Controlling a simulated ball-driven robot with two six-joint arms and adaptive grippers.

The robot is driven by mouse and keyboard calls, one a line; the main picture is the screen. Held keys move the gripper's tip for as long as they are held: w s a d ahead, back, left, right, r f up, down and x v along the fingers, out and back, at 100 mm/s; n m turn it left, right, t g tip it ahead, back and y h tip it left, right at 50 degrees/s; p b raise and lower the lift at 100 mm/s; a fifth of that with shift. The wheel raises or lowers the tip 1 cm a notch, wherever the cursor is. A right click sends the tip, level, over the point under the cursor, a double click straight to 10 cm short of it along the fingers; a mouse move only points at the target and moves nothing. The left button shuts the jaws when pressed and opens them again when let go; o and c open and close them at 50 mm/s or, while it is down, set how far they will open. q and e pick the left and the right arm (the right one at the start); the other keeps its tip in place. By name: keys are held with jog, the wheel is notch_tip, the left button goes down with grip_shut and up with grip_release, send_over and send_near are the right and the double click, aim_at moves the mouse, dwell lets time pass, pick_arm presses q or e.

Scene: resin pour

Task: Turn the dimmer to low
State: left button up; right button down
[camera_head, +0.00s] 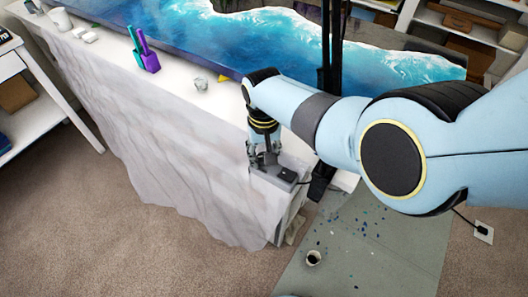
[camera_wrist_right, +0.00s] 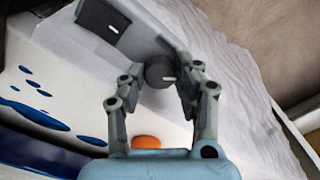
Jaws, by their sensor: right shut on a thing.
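The dimmer (camera_head: 285,174) is a grey box at the near end of the white-covered table, with a dark patch on top. In the right wrist view its top holds a black switch-like block (camera_wrist_right: 104,20) and a round dark knob (camera_wrist_right: 160,71) with a short white mark. My right gripper (camera_head: 263,160) points down over the box. Its two fingertips (camera_wrist_right: 158,80) are at either side of the knob, shut on it. The fingers partly hide the box in the head view. My left gripper is not in view.
A blue and white resin panel (camera_head: 200,45) covers much of the table. A purple holder (camera_head: 151,63) and a small clear item (camera_head: 201,84) stand along its edge.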

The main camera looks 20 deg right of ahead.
jog(key=shift+f, duration=0.1)
dwell(0.3)
jog(key=c, duration=0.9)
grip_release()
jog(key=shift+w, duration=0.1)
jog(key=shift+c, duration=0.2)
